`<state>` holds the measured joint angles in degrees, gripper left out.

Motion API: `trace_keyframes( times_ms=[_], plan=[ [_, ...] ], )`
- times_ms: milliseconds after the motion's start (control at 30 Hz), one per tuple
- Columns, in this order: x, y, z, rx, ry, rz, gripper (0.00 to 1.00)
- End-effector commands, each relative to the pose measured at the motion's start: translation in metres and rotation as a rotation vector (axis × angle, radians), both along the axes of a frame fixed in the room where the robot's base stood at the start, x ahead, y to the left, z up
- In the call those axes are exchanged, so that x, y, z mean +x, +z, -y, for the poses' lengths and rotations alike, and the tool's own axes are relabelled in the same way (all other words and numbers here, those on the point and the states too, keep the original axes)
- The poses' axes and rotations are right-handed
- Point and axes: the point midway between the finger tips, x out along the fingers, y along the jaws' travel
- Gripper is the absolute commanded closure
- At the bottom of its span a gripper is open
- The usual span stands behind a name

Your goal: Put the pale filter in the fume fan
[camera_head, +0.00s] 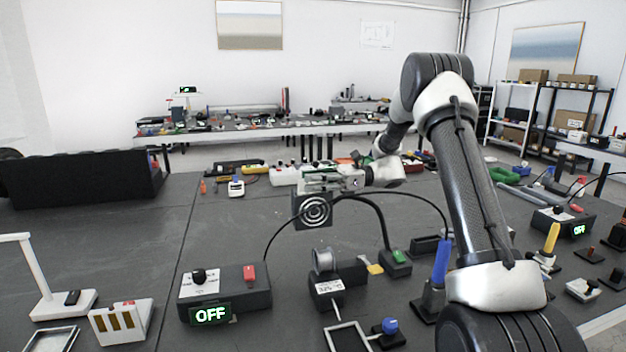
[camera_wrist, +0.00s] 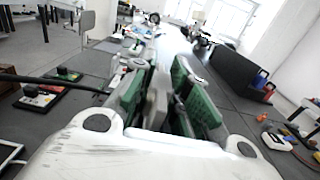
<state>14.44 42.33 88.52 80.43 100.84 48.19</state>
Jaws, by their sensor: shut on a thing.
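The fume fan (camera_head: 312,211) is a black square box with a pale ringed grille on its front, on a curved black arm above the bench. My gripper (camera_head: 318,182) is just above and behind the fan's top edge in the head view. In the wrist view its green-padded fingers (camera_wrist: 158,95) are shut on a thin pale grey piece (camera_wrist: 157,100), which looks like the pale filter, seen edge-on. In the head view the filter is mostly hidden by the fingers and the fan. I cannot tell whether it touches the fan.
A control box reading OFF (camera_head: 225,292) stands at front left, with a solder spool holder (camera_head: 325,262) to its right. A blue-handled iron (camera_head: 441,262) stands in a holder near my arm. A black bin (camera_head: 80,178) is at far left. The bench left of the fan is mostly clear.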

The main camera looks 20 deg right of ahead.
Motion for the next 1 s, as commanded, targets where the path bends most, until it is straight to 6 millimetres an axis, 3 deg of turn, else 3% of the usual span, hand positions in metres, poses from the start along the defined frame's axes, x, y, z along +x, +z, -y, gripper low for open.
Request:
trace_keyframes(
  times_ms=[167, 200, 300, 333, 700, 867, 1000],
  plan=[
    [0.000, -0.005, 0.000, 0.000, 0.000, -0.001, 1.00],
    [0.000, -0.004, 0.000, 0.000, 0.000, -0.001, 0.78],
    [0.000, -0.004, 0.000, 0.000, 0.000, -0.001, 0.60],
    [0.000, -0.004, 0.000, 0.000, 0.000, -0.001, 0.58],
    [0.000, -0.004, 0.006, 0.000, -0.001, -0.001, 0.58],
    [0.000, -0.005, 0.033, 0.000, -0.003, 0.000, 0.58],
    [0.000, -0.005, 0.066, 0.000, -0.003, -0.001, 0.58]
  ],
)
